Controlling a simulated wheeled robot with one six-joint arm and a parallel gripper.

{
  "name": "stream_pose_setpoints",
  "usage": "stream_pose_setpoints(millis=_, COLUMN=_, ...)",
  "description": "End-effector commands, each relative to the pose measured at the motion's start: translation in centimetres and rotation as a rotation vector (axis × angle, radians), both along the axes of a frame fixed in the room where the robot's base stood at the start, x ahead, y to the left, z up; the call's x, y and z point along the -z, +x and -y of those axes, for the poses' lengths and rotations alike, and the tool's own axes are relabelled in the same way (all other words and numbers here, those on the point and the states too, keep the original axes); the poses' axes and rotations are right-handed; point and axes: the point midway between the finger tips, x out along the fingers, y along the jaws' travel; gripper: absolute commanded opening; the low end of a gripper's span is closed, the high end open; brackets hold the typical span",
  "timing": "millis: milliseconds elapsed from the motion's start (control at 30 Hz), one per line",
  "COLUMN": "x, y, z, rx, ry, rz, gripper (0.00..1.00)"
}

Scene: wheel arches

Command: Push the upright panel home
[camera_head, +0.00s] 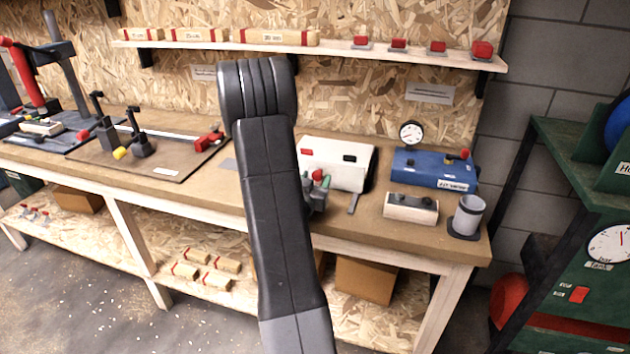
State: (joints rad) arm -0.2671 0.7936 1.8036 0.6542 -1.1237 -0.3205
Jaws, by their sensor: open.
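My dark arm rises through the middle of the view and hides part of the workbench behind it. I cannot make out for certain which thing is the upright panel. A white box-shaped device (345,172) with a red mark and a dark slot on its top stands on the bench just right of my arm; its left part is hidden. A flat grey lever (354,203) sticks out at the device's front.
The wooden workbench (400,228) also bears a blue unit with a gauge (432,167), a pale block (411,208) and a grey cup (467,214). Clamps on a board (170,160) stand left. A shelf (340,47) hangs above. A green rack (575,165) stands right.

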Motion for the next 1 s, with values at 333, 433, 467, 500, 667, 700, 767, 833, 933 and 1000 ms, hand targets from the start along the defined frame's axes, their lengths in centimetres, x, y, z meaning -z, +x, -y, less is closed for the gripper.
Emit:
stream_pose_setpoints(millis=333, x=0.2, y=-4.4, z=-1.6, rx=-0.004, ry=0.001, rz=-0.001, gripper=0.51)
stream_pose_setpoints(millis=433, x=0.2, y=-6.7, z=-2.3, rx=-0.004, ry=0.001, rz=0.000, gripper=0.51)
stream_pose_setpoints(millis=467, x=0.2, y=-7.4, z=-2.6, rx=-0.005, ry=0.000, rz=-0.001, gripper=0.51)
stream_pose_setpoints(millis=500, x=0.2, y=-8.3, z=-2.8, rx=-0.004, ry=0.000, rz=0.000, gripper=0.51)
stream_pose_setpoints(millis=667, x=0.1, y=-11.1, z=-3.7, rx=-0.004, ry=0.000, rz=0.001, gripper=0.51)
stream_pose_setpoints(millis=700, x=0.1, y=-11.6, z=-3.8, rx=-0.002, ry=0.001, rz=0.000, gripper=0.51)
stream_pose_setpoints(millis=767, x=0.1, y=-12.2, z=-4.0, rx=-0.003, ry=0.001, rz=0.001, gripper=0.51)
stream_pose_setpoints(millis=833, x=0.1, y=-12.7, z=-4.1, rx=-0.001, ry=0.000, rz=0.000, gripper=0.51)
stream_pose_setpoints(millis=933, x=0.0, y=-13.0, z=-4.2, rx=0.000, ry=0.000, rz=0.001, gripper=0.51)
stream_pose_setpoints(millis=1000, x=0.0, y=-13.1, z=-4.3, rx=0.000, ry=0.000, rz=0.001, gripper=0.51)
